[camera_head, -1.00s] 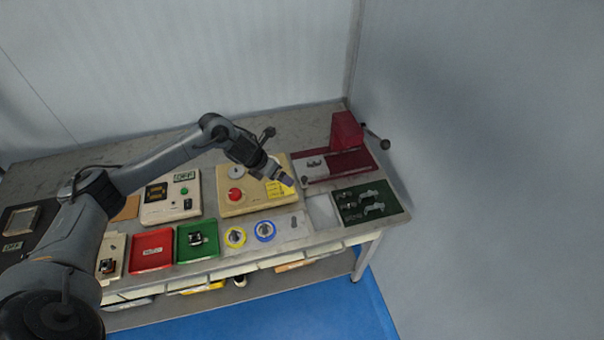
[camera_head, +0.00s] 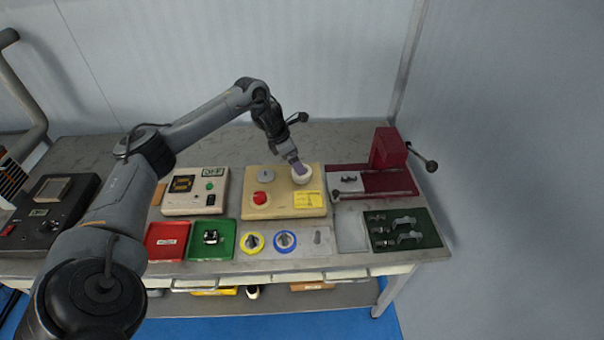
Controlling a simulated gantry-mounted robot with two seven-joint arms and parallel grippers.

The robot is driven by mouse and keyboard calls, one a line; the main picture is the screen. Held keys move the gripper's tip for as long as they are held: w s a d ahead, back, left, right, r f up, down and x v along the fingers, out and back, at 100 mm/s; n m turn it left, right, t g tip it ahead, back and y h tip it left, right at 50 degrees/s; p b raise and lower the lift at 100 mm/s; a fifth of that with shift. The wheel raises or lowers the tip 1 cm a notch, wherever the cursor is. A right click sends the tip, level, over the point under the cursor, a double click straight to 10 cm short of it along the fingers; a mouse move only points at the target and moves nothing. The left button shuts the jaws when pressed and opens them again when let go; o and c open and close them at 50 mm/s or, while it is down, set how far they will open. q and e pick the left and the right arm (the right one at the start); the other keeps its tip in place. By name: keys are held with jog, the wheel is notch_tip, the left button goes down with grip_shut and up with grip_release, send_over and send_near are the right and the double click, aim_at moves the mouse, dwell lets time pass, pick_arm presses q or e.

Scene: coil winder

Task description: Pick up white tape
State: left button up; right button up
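The white tape (camera_head: 303,177) is a small white roll. It is at the back right corner of a cream box (camera_head: 281,203) that also carries a red knob and a yellow label. My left gripper (camera_head: 298,168) points down at the roll, its fingertips overlapping the roll's upper left part. The finger gap is too small to make out, so I cannot tell whether it grips the roll. My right gripper is not in view.
A grey round knob (camera_head: 266,175) is left of the roll. A red fixture (camera_head: 388,150) with a lever stands to the right. Yellow (camera_head: 252,243) and blue (camera_head: 285,241) rings lie in front. Green and red trays sit front left.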

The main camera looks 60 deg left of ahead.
pick_arm(q)
jog(key=shift+s+b+x, duration=0.1)
jog(key=shift+b+x, duration=0.1)
jog(key=shift+x, duration=1.1)
jog(key=shift+s+b+x, duration=0.15)
jog(key=shift+b+x, duration=0.05)
jog(key=shift+x, duration=1.1)
jog(key=shift+c, duration=0.5)
jog(key=c, duration=1)
